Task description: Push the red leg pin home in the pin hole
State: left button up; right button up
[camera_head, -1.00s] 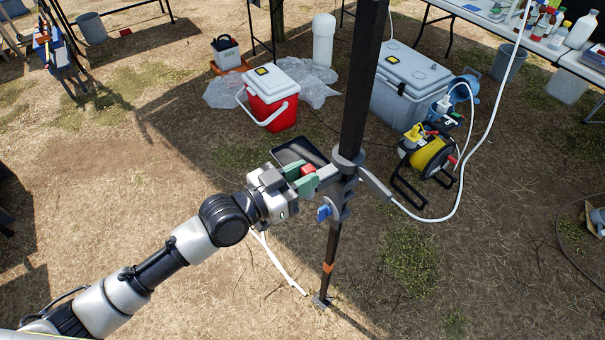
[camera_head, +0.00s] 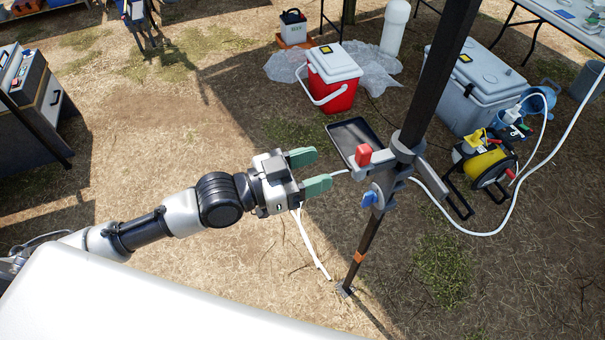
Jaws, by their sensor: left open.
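The red leg pin (camera_head: 363,155) shows as a red head at the grey bracket (camera_head: 402,150) on the dark tent leg (camera_head: 438,80). The pin hole is hidden, and I cannot tell how deep the pin sits. A blue knob (camera_head: 369,199) sticks out lower on the bracket. My left gripper (camera_head: 311,171) has green fingertips. It is open and empty, to the left of the red pin, with a gap between them. My right gripper is not in view.
A black tray (camera_head: 354,139) lies behind the bracket. A red cooler (camera_head: 334,90), a grey cooler (camera_head: 478,85) and a yellow reel (camera_head: 484,165) stand behind. A white hose (camera_head: 545,165) curves at the right. The ground left of the leg is mostly clear.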

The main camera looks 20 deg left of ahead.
pick_arm(q)
jog(key=shift+v, duration=1.05)
jog(key=w+a+f+n+t+y, duration=0.15)
jog(key=w+a+f+y, duration=0.25)
jog(key=f, duration=0.6)
jog(key=w+a+f+n+y, duration=0.3)
jog(key=w+a+f+y, duration=0.15)
jog(key=f, duration=0.65)
jog(key=s+a+f+n+g+y, duration=0.1)
jog(key=s+a+f+y, duration=0.15)
jog(key=f, duration=0.55)
jog(key=s+a+f+n+g+y, duration=0.1)
jog(key=s+a+f, duration=0.3)
jog(key=f, duration=0.5)
jog(key=s+a+f+n+g+y, duration=0.15)
jog(key=s+f+g, duration=0.25)
jog(key=s+f, duration=0.95)
jog(key=s+d+f+g, duration=0.1)
jog(key=s+f+g, duration=0.1)
jog(key=s, duration=0.8)
jog(key=s+d+f+g+y, duration=0.1)
jog(key=s+d+f+g, duration=0.1)
jog(key=s, duration=0.9)
notch_tip(320, 180, down, 2)
jog(key=shift+s+f+g, duration=0.2)
jog(key=shift+f+g, duration=0.05)
jog(key=shift+g, duration=0.3)
jog(key=shift+w, duration=0.1)
